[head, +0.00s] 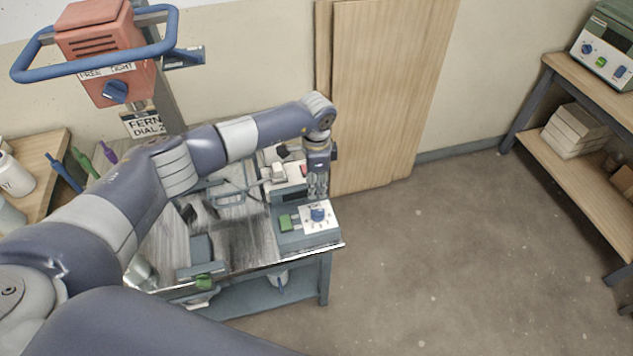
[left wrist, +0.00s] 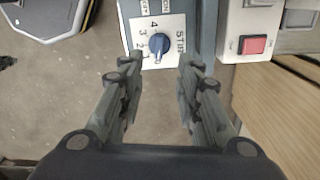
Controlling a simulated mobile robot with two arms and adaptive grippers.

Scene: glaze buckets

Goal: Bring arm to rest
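My left arm reaches from the left side of the head view over the grey workbench (head: 235,245). Its gripper (head: 318,195) points down just above a control box with a blue dial knob (head: 318,214). In the left wrist view the gripper (left wrist: 158,85) has its two fingers spread apart with nothing between them. The blue knob (left wrist: 159,43) on its white numbered plate shows ahead of the gap, apart from the fingers. My right gripper is in neither view.
A green button (head: 285,222) is beside the knob, and a red button (left wrist: 252,45) shows near the fingers. An orange box with a blue bar (head: 95,45) stands at the upper left. A wooden shelf (head: 575,165) is at right. The floor (head: 450,260) between is clear.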

